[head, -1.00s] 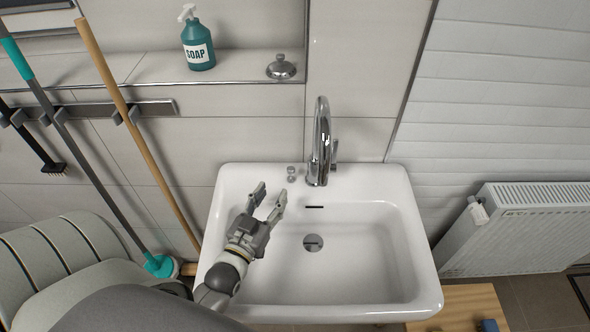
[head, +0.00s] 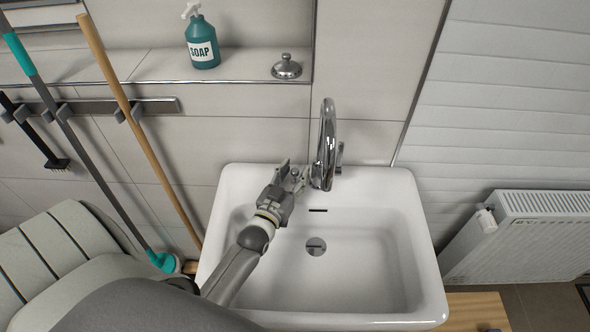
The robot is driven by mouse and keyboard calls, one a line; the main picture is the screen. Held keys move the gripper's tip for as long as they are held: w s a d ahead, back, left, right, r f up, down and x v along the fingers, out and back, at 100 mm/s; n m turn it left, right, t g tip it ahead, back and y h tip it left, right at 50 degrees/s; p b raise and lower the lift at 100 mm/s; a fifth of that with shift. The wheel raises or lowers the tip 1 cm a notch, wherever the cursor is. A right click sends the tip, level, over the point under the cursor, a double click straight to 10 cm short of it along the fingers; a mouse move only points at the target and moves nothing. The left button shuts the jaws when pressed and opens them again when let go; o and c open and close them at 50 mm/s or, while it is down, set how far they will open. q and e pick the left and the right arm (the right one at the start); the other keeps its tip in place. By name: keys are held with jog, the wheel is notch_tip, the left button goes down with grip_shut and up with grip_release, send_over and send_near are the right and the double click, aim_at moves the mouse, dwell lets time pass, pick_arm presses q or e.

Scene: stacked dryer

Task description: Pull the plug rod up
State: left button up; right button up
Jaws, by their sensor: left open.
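The plug rod (head: 295,174) is a small chrome knob on the sink's back ledge, just left of the chrome faucet (head: 326,145). My left gripper (head: 292,171) is open at the rod, with its fingers around or right beside it. The fingers hide much of the rod, so I cannot tell whether they touch it. The white sink (head: 408,250) has a drain plug (head: 316,246) in its basin; I cannot tell whether it is raised. My right gripper is not in view.
A soap bottle (head: 203,42) and a chrome domed object (head: 286,68) stand on the wall shelf above. Mop and broom handles (head: 135,120) lean at the left. A radiator (head: 525,235) is at the right. The basin is empty.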

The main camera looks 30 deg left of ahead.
pick_arm(q)
jog(key=shift+w, duration=0.35)
jog(key=shift+c, duration=0.3)
grip_shut()
jog(key=shift+r, duration=0.1)
notch_tip(320, 180, up, 3)
jog(key=p, duration=0.2)
jog(key=shift+p, duration=0.4)
jog(key=shift+a, duration=0.1)
jog(key=shift+o, duration=0.3)
grip_release()
